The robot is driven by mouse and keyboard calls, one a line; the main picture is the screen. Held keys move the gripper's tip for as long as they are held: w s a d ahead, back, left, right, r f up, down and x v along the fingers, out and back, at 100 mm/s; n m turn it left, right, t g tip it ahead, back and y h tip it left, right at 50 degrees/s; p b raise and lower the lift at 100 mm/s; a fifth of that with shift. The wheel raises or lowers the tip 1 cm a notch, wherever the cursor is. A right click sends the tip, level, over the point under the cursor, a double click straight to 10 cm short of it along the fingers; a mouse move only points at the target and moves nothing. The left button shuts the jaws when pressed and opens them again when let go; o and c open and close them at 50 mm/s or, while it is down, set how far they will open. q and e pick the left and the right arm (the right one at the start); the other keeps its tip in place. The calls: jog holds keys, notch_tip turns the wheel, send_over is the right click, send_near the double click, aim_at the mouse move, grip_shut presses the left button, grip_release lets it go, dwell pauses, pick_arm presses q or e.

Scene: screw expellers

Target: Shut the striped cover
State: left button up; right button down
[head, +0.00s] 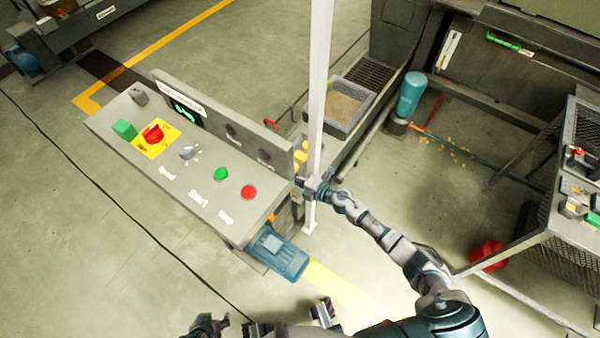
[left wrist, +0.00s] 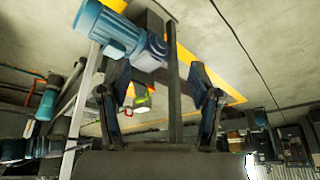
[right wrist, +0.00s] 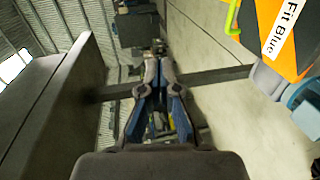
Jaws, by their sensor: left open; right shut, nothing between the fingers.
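I cannot clearly make out the striped cover. An orange and black surface with a white "Fit Blue" label (right wrist: 285,30) shows at the top right of the right wrist view; I cannot tell if it is the cover. Small yellow parts (head: 300,157) show behind the control panel in the head view. My right gripper (head: 303,183) is shut and empty, beside the white post and the panel's right end; its closed fingers show in the right wrist view (right wrist: 155,75). My left gripper (head: 266,322) is open and empty at the bottom, below the blue motor; its spread fingers fill the left wrist view (left wrist: 163,100).
A grey control panel (head: 185,178) with buttons stands at left centre. A blue motor (head: 278,254) sits at its lower end. A white post (head: 319,80) rises near my right gripper. A grey tray (head: 343,108) lies behind it. A mesh-sided machine (head: 545,240) stands at right. Open floor lies left.

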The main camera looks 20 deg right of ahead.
notch_tip(320, 180, up, 6)
jog(key=s+d+p, duration=0.2)
jog(key=s+p, duration=0.1)
jog(key=s+d+f+m+g+h+p, duration=0.25)
jog(key=s+f+m+h, duration=0.25)
jog(key=s+f+m, duration=0.4)
jog(key=s+d+f+m+g+h+p, duration=0.1)
jog(key=s+d+f+m+h, duration=0.35)
jog(key=s+f+m, duration=0.5)
pick_arm(q)
jog(key=s+a+f+g, duration=0.1)
jog(key=s+f, duration=0.2)
jog(key=f, duration=0.7)
jog(key=s+a+f+g+p, duration=0.1)
jog(key=s+f, duration=0.3)
jog(key=f, duration=0.6)
jog(key=shift+f+g+p, duration=0.15)
jog(key=shift+g+p, duration=0.15)
pick_arm(e)
jog(key=s+a+f+m+g, duration=0.1)
jog(key=s+f, duration=0.4)
jog(key=s, duration=0.6)
jog(key=s+a+f+m+g, duration=0.1)
jog(key=s+f+m+g, duration=0.3)
jog(key=s, duration=0.8)
notch_tip(320, 180, down, 2)
jog(key=shift+s+a+f+g, duration=0.1)
jog(key=shift+s+a+g, duration=0.1)
jog(key=shift+g, duration=0.95)
jog(key=shift+w, duration=0.1)
